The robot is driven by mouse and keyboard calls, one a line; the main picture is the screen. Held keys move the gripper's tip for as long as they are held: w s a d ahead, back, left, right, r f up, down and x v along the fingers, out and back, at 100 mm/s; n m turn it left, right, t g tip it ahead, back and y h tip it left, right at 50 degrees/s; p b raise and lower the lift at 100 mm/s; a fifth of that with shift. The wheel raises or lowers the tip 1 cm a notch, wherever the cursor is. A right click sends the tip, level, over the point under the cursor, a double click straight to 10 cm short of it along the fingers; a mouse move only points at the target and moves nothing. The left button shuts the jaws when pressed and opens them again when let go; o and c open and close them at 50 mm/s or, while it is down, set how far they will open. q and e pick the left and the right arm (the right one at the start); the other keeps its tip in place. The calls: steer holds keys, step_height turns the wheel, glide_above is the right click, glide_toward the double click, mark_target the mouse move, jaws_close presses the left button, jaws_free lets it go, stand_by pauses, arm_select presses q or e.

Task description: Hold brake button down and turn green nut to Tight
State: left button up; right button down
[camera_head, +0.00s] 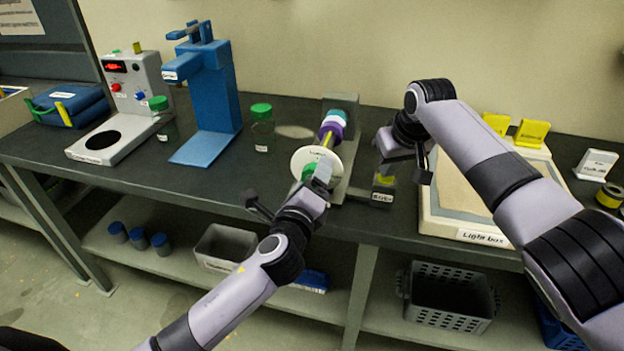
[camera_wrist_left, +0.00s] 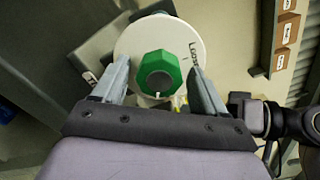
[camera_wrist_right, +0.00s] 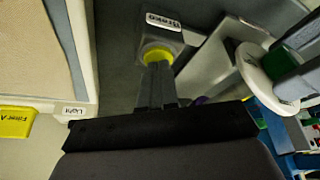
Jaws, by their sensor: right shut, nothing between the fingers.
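The green nut (camera_wrist_left: 159,70) sits at the centre of a white disc (camera_wrist_left: 182,38) on the screw expeller. The disc's "Loose" label shows right of the nut; another label is partly hidden by the left finger. My left gripper (camera_wrist_left: 160,82) is open, with one finger on each side of the nut. In the head view, my left gripper (camera_head: 318,180) partly covers the nut. The yellow brake button (camera_wrist_right: 158,54) is on a grey box labelled "Brake" (camera_wrist_right: 170,32). My right gripper (camera_wrist_right: 156,72) is shut and empty, its tips at the button's edge; I cannot tell whether it is pressed.
A light box (camera_head: 485,236) stands right of the expeller. A green-lidded jar (camera_head: 262,127), a blue stand (camera_head: 215,100) and a grey device (camera_head: 125,110) stand to the left. A crate (camera_head: 450,300) and a bin (camera_head: 223,247) are on the lower shelf.

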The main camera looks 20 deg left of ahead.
arm_select(q)
steer(key=s, duration=0.8)
stand_by(0.6)
arm_select(e)
step_height(320, 180, up, 3)
steer(key=p, duration=0.3)
steer(key=shift+f, duration=0.1)
steer(key=shift+r+p, duration=0.75)
steer(key=shift+r, duration=0.55)
arm_select(q)
steer(key=shift+r, duration=2.15)
arm_select(e)
steer(key=shift+r, duration=1.3)
